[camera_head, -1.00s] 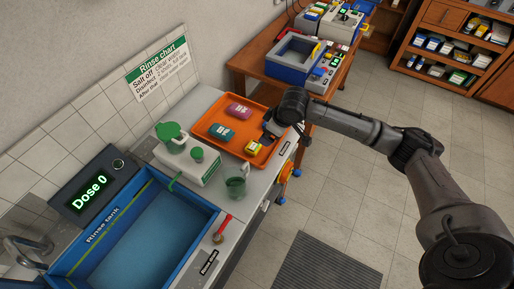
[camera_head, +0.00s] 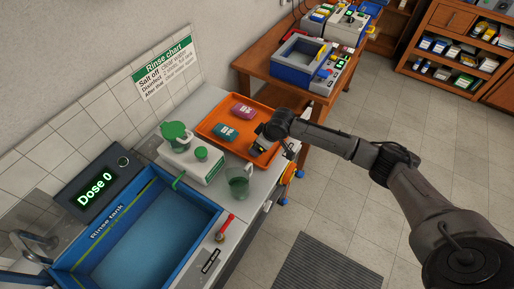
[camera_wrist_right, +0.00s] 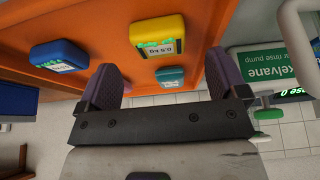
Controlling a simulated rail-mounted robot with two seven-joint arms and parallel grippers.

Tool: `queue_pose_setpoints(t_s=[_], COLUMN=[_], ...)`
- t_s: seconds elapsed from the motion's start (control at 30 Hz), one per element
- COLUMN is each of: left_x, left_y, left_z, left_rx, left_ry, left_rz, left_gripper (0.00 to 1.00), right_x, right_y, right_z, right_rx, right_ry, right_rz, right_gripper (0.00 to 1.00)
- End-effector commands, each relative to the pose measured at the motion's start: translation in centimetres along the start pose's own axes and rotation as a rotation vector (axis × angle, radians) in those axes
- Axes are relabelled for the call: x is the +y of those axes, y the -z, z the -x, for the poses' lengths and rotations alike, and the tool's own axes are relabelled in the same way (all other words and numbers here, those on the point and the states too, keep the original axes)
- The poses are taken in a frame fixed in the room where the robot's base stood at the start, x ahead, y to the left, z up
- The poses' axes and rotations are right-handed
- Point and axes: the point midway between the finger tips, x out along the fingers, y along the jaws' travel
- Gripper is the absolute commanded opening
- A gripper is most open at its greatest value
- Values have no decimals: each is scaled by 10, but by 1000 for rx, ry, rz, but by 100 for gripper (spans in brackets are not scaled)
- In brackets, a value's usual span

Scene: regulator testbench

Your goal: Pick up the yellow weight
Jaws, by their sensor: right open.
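The yellow weight (camera_wrist_right: 156,36) lies on the orange tray (camera_wrist_right: 105,20) and shows in the wrist view with a numbered label. It is in front of my right gripper (camera_wrist_right: 160,82), whose two fingers are spread apart with nothing gripped. In the head view the right gripper (camera_head: 264,142) is over the tray's right part, and only a sliver of the yellow weight (camera_head: 257,150) shows beside it. A teal weight (camera_wrist_right: 170,77) appears between the fingers in the wrist view, farther off. A blue weight (camera_wrist_right: 60,55) lies left of the yellow one there. My left gripper is not in view.
A pink weight (camera_head: 244,112) and the teal weight (camera_head: 226,133) lie on the tray. A white rinse pump (camera_head: 190,160) with a green jug, and a green beaker (camera_head: 238,184), stand nearby. The blue rinse tank (camera_head: 135,235) is at the lower left. A wooden table is behind.

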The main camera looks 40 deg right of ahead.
Motion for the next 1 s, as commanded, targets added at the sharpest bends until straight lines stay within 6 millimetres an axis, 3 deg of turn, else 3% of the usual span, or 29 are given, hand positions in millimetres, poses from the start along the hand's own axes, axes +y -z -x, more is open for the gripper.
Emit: queue_pose_setpoints(t_s=[0.3, 0.63, 1.0], left_x=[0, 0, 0], left_y=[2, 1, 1], left_z=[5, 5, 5], left_rx=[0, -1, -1], left_ry=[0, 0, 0], left_rz=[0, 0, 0], left_gripper=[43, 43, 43], right_x=[0, 0, 0], right_y=[0, 0, 0], right_z=[-35, -38, -38], right_rx=[-1, 0, 0], right_ry=[0, -1, 0], right_rz=[-2, 0, 0], right_gripper=[92, 91, 55])
